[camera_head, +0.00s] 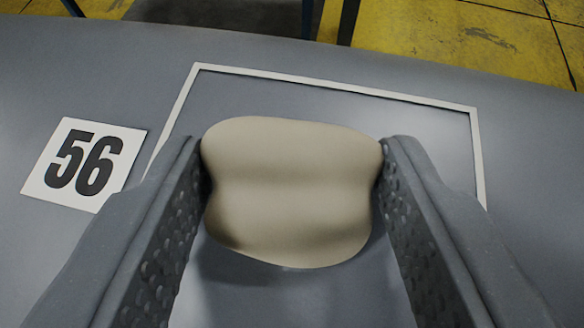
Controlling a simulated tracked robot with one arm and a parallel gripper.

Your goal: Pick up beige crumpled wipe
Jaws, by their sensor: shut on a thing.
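The beige crumpled wipe (290,190) is a smooth, rounded, lumpy beige shape in the middle of the view. My gripper (292,170) has one dark grey finger on each side of it. Both fingertips touch its left and right sides, so the gripper is shut on it. A shadow lies on the grey surface below its lower edge. I cannot tell clearly whether it is lifted off the surface.
The grey tabletop (530,160) carries a pale rectangular outline (330,84) around the wipe. A white card marked 56 (85,164) lies to the left. Beyond the far edge are dark legs and a yellow tiled floor (460,35). The surface to the right is clear.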

